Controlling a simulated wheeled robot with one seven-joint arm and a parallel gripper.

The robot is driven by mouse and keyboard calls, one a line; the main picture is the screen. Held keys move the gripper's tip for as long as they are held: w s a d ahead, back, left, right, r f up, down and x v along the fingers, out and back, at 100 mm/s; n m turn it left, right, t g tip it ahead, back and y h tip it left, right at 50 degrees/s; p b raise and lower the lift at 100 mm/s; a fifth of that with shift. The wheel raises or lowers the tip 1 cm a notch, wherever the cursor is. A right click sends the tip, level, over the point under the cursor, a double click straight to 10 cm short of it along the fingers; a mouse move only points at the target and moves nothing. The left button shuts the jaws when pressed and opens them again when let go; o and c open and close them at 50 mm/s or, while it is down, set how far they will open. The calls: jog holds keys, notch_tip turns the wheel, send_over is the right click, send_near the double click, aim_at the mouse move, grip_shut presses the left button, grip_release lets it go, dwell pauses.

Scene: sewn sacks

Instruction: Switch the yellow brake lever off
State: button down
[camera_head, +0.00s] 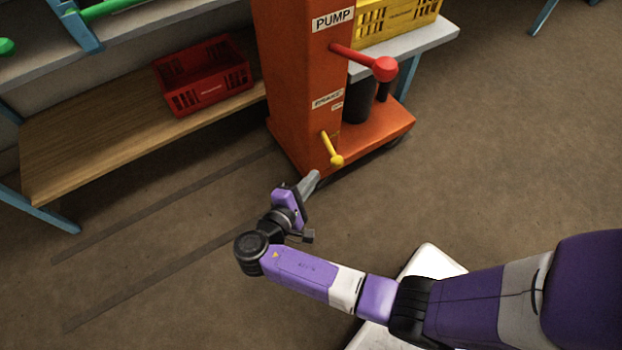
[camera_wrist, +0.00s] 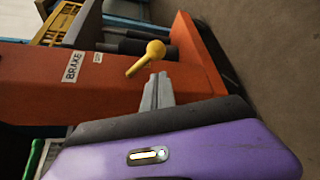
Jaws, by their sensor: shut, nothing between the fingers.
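The yellow brake lever (camera_head: 332,149) sticks out from the lower part of the orange machine column (camera_head: 295,80), below the BRAKE label (camera_head: 327,99). In the head view it slants down to the right and ends in a round knob. In the wrist view the lever (camera_wrist: 146,58) shows just beyond the fingertips. My gripper (camera_head: 314,177) is shut and empty, a little below and left of the knob in the head view. In the wrist view my gripper (camera_wrist: 160,78) points toward the lever. I cannot tell for sure whether they touch; a small gap seems to show.
A red pump lever (camera_head: 365,62) juts out higher on the column, under the PUMP label (camera_head: 333,19). The machine's orange base (camera_head: 385,125) spreads behind. A red crate (camera_head: 205,85) sits on a wooden shelf (camera_head: 75,150) at left. The floor around my gripper is clear.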

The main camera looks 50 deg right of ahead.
jog(key=b+x, duration=0.2)
jog(key=x, duration=0.5)
jog(key=shift+d+r, duration=0.1)
jog(key=r+p, duration=0.1)
jog(key=p, duration=0.2)
jog(key=s+r+n+g+y+p, duration=0.1)
jog(key=p, duration=0.3)
jog(key=shift+r+n, duration=0.25)
jog(key=shift+n, duration=0.05)
notch_tip(320, 180, up, 7)
jog(key=n+g+y+p, duration=0.2)
jog(key=n+g+p, duration=0.25)
jog(key=p, duration=1.15)
send_over(332, 156)
jog(key=a, duration=0.3)
jog(key=shift+s+d+r+n, duration=0.2)
jog(key=shift+s+d+n, duration=0.05)
jog(key=shift+s+n, duration=0.1)
jog(key=shift+w+r, duration=0.2)
jog(key=shift+r, duration=0.05)
